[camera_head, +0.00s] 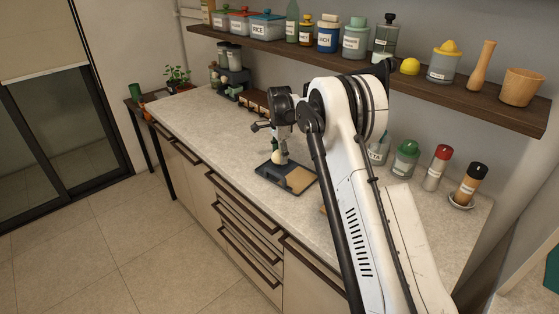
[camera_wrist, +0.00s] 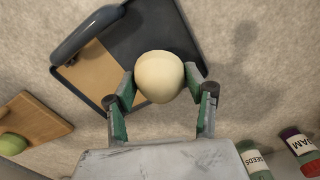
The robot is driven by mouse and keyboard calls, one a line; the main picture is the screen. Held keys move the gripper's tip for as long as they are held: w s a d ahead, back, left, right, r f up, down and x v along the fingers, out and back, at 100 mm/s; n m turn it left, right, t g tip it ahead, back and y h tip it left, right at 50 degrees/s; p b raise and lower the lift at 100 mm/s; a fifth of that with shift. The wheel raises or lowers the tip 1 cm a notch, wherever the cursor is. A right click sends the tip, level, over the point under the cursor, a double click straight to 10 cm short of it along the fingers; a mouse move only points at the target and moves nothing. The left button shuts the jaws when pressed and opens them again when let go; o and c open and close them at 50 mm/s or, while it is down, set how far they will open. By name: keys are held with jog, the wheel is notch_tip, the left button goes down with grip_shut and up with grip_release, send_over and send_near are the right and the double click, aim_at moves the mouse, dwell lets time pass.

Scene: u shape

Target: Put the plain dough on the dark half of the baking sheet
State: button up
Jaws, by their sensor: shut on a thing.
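The plain dough (camera_wrist: 160,76) is a smooth, cream-coloured ball. My gripper (camera_wrist: 160,95) is shut on it, with one finger at each side. In the head view the dough (camera_head: 279,157) hangs under my gripper (camera_head: 280,150), over or beside the far left part of the baking sheet. The baking sheet (camera_head: 265,172) lies on the counter. It has a dark half (camera_wrist: 157,30) and a tan half (camera_wrist: 92,75). In the wrist view the dough covers part of the dark half's near edge. I cannot tell whether the dough touches the sheet.
A wooden board (camera_wrist: 30,120) with a green thing (camera_wrist: 12,143) on it lies to the left in the wrist view. Jars, including a red-capped one (camera_head: 437,168), stand along the wall. A shelf (camera_head: 400,75) with containers runs above the counter (camera_head: 215,130).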

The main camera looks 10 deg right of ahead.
aim_at(279, 156)
jog(key=shift+f, duration=1.5)
jog(key=shift+f, duration=0.2)
jog(key=o, duration=1.2)
jog(key=shift+r, duration=0.15)
